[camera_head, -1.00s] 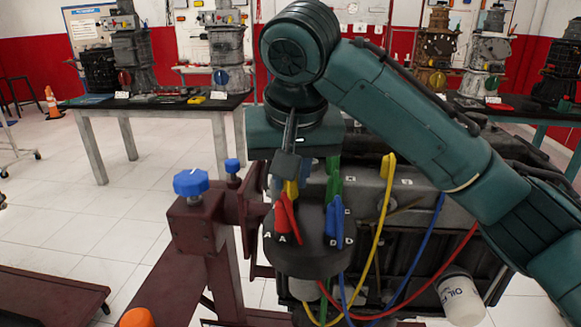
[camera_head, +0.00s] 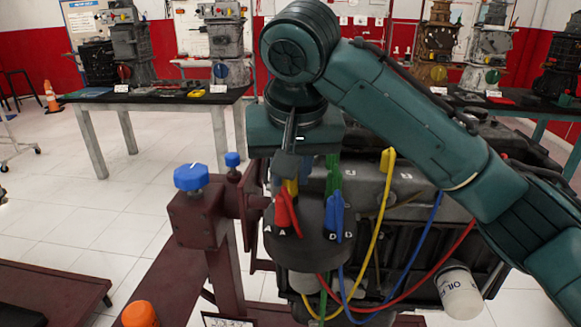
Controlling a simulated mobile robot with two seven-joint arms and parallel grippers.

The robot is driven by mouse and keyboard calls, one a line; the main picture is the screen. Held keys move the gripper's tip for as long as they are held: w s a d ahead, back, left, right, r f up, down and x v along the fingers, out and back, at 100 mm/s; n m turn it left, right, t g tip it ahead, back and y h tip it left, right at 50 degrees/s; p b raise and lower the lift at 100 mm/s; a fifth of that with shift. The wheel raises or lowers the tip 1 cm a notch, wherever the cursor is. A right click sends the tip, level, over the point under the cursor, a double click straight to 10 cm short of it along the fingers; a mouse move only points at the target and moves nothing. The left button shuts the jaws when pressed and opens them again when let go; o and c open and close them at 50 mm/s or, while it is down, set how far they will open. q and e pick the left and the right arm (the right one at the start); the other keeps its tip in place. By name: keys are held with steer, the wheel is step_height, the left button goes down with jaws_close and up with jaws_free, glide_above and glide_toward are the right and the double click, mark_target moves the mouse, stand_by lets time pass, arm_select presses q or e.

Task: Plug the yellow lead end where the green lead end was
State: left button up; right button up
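My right gripper (camera_head: 287,166) points down over the dark round distributor cap (camera_head: 310,245). One dark finger shows, nearly edge-on, so its opening cannot be judged. A yellow lead end (camera_head: 291,187) is directly below that finger, mostly hidden; I cannot tell whether it is gripped or seated. A green lead end (camera_head: 333,178) stands upright right of the finger, partly behind the blue lead end (camera_head: 335,215). The red lead end (camera_head: 287,214) leans at the cap's front left, near the mark A. The blue one is near the mark D. My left gripper is not in view.
Another yellow boot (camera_head: 387,161) sits on the engine (camera_head: 410,220). Yellow, blue and red leads loop in front of the engine. A maroon stand (camera_head: 200,225) with blue knobs (camera_head: 191,177) is at the left. A white oil filter (camera_head: 459,293) is at lower right.

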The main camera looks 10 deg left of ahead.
steer(key=o, duration=0.4)
steer(key=shift+o, duration=0.2)
